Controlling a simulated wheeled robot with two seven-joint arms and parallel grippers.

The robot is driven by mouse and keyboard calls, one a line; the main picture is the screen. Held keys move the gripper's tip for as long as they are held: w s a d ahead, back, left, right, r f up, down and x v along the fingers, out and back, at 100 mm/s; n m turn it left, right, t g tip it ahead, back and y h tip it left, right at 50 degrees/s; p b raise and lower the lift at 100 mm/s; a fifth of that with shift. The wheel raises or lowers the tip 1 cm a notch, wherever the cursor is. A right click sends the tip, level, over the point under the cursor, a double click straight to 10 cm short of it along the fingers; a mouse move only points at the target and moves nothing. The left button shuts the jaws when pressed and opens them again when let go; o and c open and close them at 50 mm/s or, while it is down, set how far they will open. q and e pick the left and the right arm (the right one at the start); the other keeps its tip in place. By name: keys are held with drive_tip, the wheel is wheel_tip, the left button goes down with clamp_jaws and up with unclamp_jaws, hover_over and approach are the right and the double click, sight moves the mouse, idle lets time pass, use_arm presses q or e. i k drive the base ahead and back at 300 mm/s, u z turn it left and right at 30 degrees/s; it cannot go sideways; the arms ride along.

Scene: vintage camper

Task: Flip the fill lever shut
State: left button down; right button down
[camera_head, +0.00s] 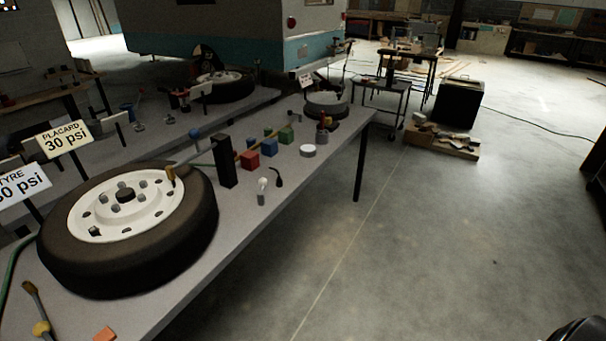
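I cannot single out the fill lever with certainty. A dark upright block (224,161) stands on the bench beside the near tyre (125,230), with a thin yellowish rod (250,155) running from it past coloured blocks. A small grey post with a pale round top (262,186) and a dark curved piece (278,177) stand in front of these. A brass-coloured fitting (171,175) sits at the wheel's rim. Whether any lever is open or shut is too small to tell. Neither gripper shows.
The long grey bench (240,230) carries a red block (249,160), a blue block (269,147), a green block (286,135) and a white disc (307,151). Signs reading 30 psi (64,138) stand behind the tyre. The floor to the right (440,250) is clear.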

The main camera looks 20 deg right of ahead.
sight(263, 182)
drive_tip(key=z, duration=0.3)
drive_tip(key=i, duration=1.5)
drive_tip(key=u, duration=0.45)
